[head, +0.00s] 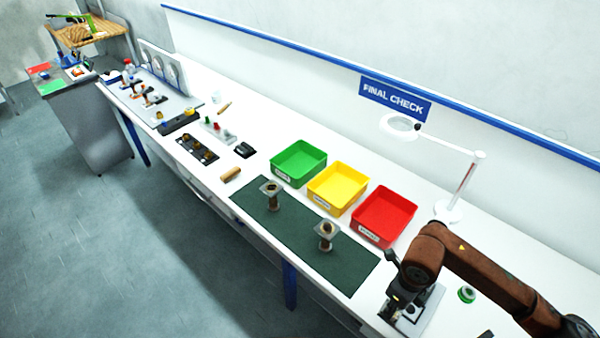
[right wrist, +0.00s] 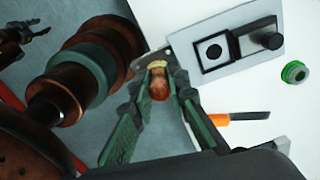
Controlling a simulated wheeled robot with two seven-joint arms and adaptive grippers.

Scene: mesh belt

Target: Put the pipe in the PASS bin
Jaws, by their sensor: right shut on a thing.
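Two flanged pipe pieces, a left one (head: 271,196) and a right one (head: 325,236), stand upright on the dark green mat (head: 350,272). The green bin (head: 299,163), yellow bin (head: 338,188) and red bin (head: 384,215) stand in a row behind it. Their labels are too small to read. My right gripper (head: 396,303) is right of the mat, over a grey fixture. In the right wrist view its fingers (right wrist: 159,82) are closed around a small copper-brown piece (right wrist: 158,88) with a tan end. I cannot tell whether this is a pipe. My left gripper is out of view.
The grey fixture plate (head: 428,308) lies under my right gripper, with a green ring (head: 467,294) to its right. A white magnifier lamp (head: 448,211) stands behind. An orange-handled tool (right wrist: 242,117) lies near the fingers. Several parts lie further left along the bench.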

